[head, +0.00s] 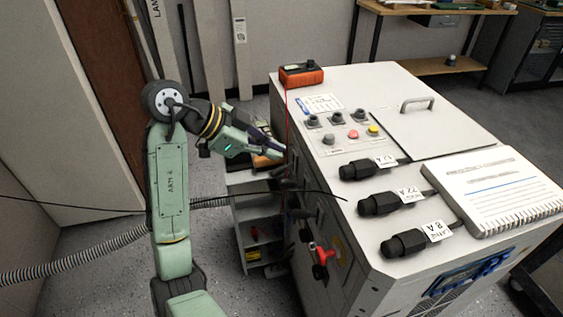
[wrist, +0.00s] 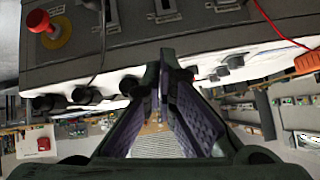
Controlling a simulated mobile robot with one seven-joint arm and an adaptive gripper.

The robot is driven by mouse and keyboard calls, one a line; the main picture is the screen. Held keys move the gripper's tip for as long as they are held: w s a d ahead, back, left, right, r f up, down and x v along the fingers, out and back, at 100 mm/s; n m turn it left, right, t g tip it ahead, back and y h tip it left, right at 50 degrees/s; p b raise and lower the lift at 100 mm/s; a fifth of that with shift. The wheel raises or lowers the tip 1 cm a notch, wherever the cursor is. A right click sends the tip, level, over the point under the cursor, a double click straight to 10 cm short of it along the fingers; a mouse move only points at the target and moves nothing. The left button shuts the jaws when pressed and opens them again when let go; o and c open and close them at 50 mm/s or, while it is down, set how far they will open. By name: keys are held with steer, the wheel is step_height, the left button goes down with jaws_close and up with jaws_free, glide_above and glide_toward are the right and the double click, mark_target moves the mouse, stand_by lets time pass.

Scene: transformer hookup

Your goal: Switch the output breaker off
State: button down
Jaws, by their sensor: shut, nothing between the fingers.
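The transformer cabinet (head: 350,215) is a light box, and its front face is steeply angled in the head view. In the wrist view its dark front panel (wrist: 200,35) fills the top, with breaker-like switches (wrist: 165,10) along the upper edge. I cannot tell which is the output breaker or read its lever position; labels are not legible. My gripper (head: 281,153) is at the cabinet's upper front edge, beside the panel. In the wrist view its fingertips (wrist: 164,66) are together, with nothing between them, below the middle switch. Contact with the panel is unclear.
A red emergency-stop knob (head: 322,255) protrudes from the front face. Black plugs (head: 390,203), a notebook (head: 495,190) and an orange meter (head: 301,75) lie on the cabinet top. A thin red lead hangs near my gripper. A low shelf (head: 243,215) stands close by, left of the cabinet.

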steer(key=p, duration=0.1)
glide_above(294, 184)
steer(key=s, duration=0.1)
steer(key=f, duration=0.5)
steer(key=shift+s+d+f, duration=0.2)
steer(key=shift+d, duration=0.15)
steer(key=f, duration=0.1)
steer(key=a+f+p, duration=0.1)
steer(key=f, duration=0.2)
steer(key=shift+w+a+f, duration=0.1)
steer(key=shift+w+a, duration=0.15)
steer(key=shift+f, duration=0.1)
